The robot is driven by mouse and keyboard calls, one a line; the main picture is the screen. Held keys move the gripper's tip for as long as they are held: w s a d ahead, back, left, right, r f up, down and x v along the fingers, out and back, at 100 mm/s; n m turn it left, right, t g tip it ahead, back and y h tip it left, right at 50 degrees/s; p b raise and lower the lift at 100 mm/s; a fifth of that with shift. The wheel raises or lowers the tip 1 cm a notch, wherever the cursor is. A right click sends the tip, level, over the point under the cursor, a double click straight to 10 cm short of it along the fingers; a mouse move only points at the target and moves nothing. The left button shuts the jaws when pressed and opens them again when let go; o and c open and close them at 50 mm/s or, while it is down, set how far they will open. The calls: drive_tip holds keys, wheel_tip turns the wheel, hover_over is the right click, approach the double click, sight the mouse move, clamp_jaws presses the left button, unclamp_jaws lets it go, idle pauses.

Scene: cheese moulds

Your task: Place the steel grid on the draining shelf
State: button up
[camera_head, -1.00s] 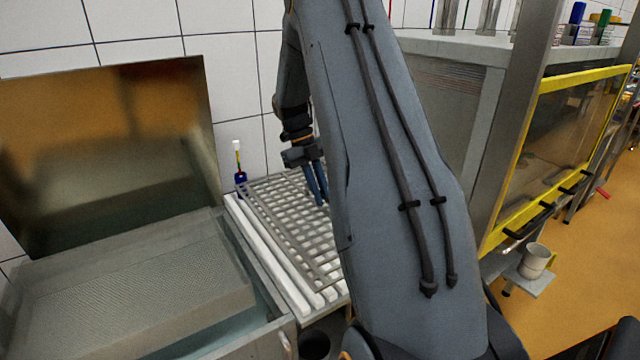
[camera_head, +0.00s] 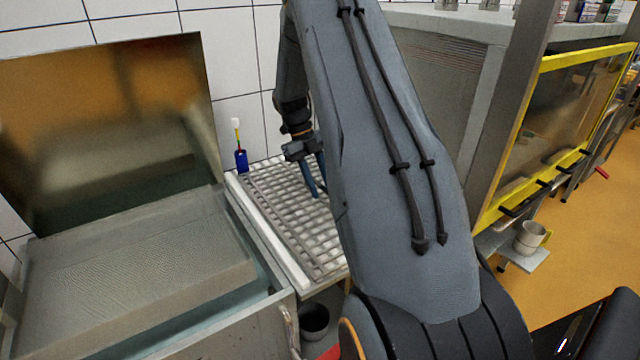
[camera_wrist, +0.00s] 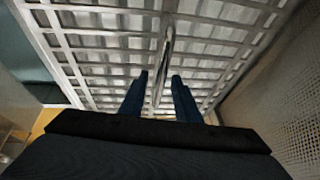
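The steel grid (camera_head: 292,222) lies flat on the white slats of the draining shelf (camera_head: 262,233) beside the vat, in the head view. My arm hides its right part. The wrist view looks down on the grid (camera_wrist: 105,43), with a thin rod-like handle (camera_wrist: 167,45) running between my fingers. My gripper (camera_head: 317,185) is over the grid with its blue fingers spread. In the wrist view my gripper (camera_wrist: 160,76) shows a gap on both sides of the handle, so it stands around it without pinching it.
An open vat (camera_head: 150,260) with a raised lid (camera_head: 105,125) stands at the left. A blue bottle with a brush (camera_head: 241,160) stands at the shelf's far corner. A dark bucket (camera_head: 314,320) is below the front. A yellow-framed cabinet (camera_head: 560,130) stands right.

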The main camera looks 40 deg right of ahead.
drive_tip(key=b+v, duration=0.4)
drive_tip(key=v, duration=0.8)
idle(0.6)
